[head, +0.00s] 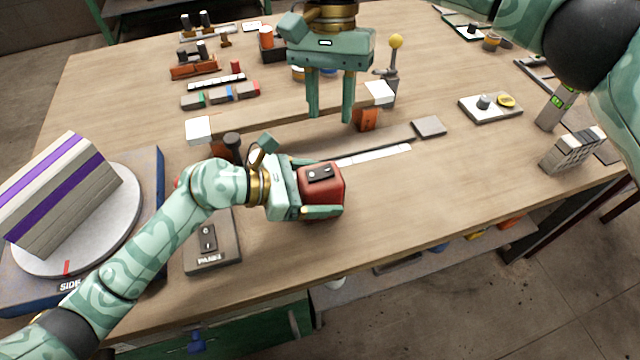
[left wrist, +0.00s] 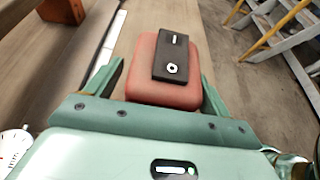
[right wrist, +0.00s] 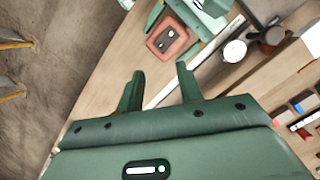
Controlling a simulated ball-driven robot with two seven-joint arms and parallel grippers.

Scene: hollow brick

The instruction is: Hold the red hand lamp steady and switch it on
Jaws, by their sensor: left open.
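The red hand lamp (head: 322,192) is a red block with a black rocker switch (head: 319,173) on its upper face, on the wooden table near its front edge. My left gripper (head: 325,188) is open with its fingers on either side of the lamp. In the left wrist view the lamp (left wrist: 165,94) sits between the fingertips, and the switch (left wrist: 170,57) faces up. My right gripper (head: 330,120) is open and empty above the table, behind the lamp. The right wrist view shows the lamp (right wrist: 181,48) beyond its fingers (right wrist: 158,85).
A panel switch (head: 210,243) lies left of the lamp. A turntable (head: 140,215) with a striped block stands at the far left.

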